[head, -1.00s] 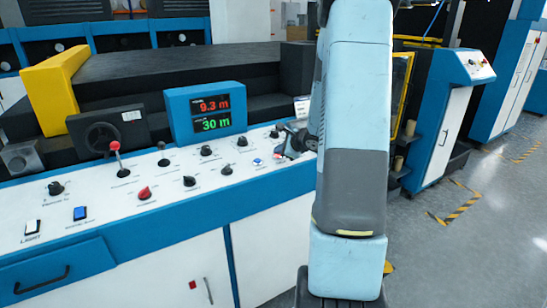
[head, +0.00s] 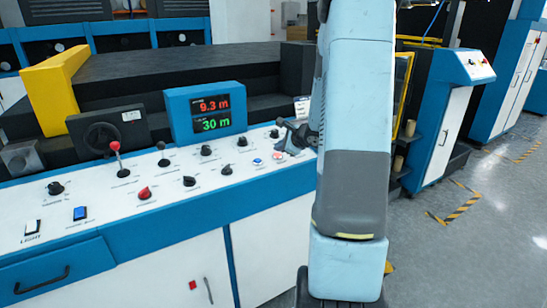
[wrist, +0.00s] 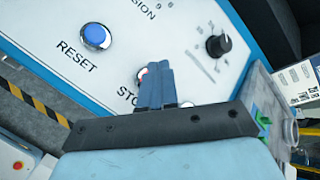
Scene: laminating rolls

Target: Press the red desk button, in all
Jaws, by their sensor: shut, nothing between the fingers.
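The red desk button (head: 278,156) is on the white sloping console at its right end, just right of a blue button (head: 257,162). In the wrist view only an edge of the red button (wrist: 141,73) shows, beside the partly covered word beginning "STO". My gripper (wrist: 158,68) is shut and empty, and its fingers hide most of the button. In the head view my gripper (head: 297,132) is beside and above the button, partly behind my arm. I cannot tell whether the fingertips touch the button.
The blue RESET button (wrist: 97,37) and a black knob (wrist: 218,44) flank the fingers.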

